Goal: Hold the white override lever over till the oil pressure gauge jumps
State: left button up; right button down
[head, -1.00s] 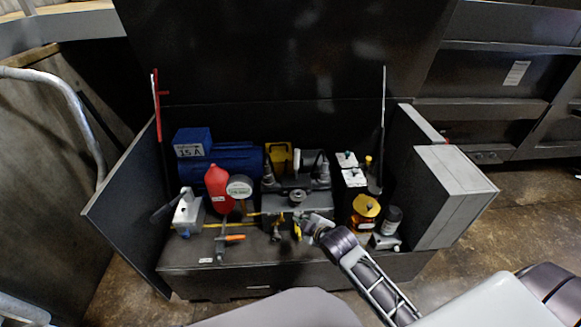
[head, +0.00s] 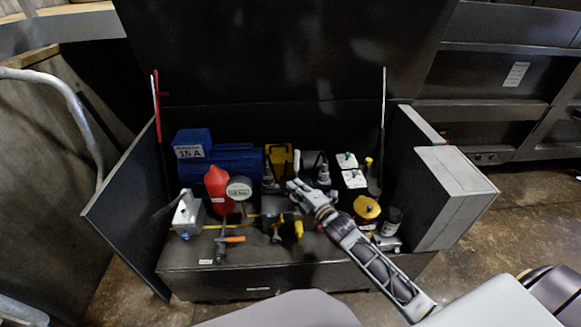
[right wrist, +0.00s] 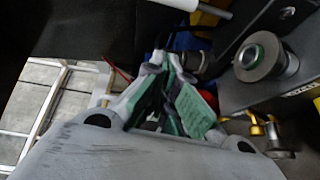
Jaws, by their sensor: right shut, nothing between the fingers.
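The white lever (head: 296,161) stands upright at the middle of the cabinet, in front of the yellow box. A white rod, apparently this lever, crosses the top of the right wrist view (right wrist: 178,4). My right gripper (head: 293,186) is shut and empty, just below the lever in the head view. Its green-padded fingers show in the wrist view (right wrist: 168,95), with a visible gap to the rod. I cannot tell the depth between them. The round white-faced gauge (head: 239,188) is left of the gripper, beside the red container; its reading is too small to tell. My left gripper is out of view.
The blue motor (head: 235,163) and red container (head: 217,182) are left of the gripper. White-topped blocks (head: 350,170) and a yellow-capped part (head: 366,208) stand close right. Yellow-handled valves (head: 291,230) sit in front. Raised lid and side panels enclose the cabinet.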

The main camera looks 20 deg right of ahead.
aim_at(296, 165)
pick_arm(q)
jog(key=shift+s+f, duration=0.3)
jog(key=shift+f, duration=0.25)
pick_arm(e)
jog(key=shift+w+d+r+n, duration=0.1)
jog(key=shift+w+r+n, duration=0.15)
jog(key=shift+r+n, duration=0.15)
jog(key=shift+w, duration=0.1)
pick_arm(q)
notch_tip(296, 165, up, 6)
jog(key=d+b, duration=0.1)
jog(key=b, duration=0.1)
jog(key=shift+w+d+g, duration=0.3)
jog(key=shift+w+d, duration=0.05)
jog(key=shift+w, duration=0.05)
pick_arm(e)
jog(key=w+d, duration=0.1)
jog(key=w, duration=0.8)
jog(key=shift+d, duration=0.2)
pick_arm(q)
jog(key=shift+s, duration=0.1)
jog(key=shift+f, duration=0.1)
pick_arm(e)
jog(key=shift+d, duration=0.15)
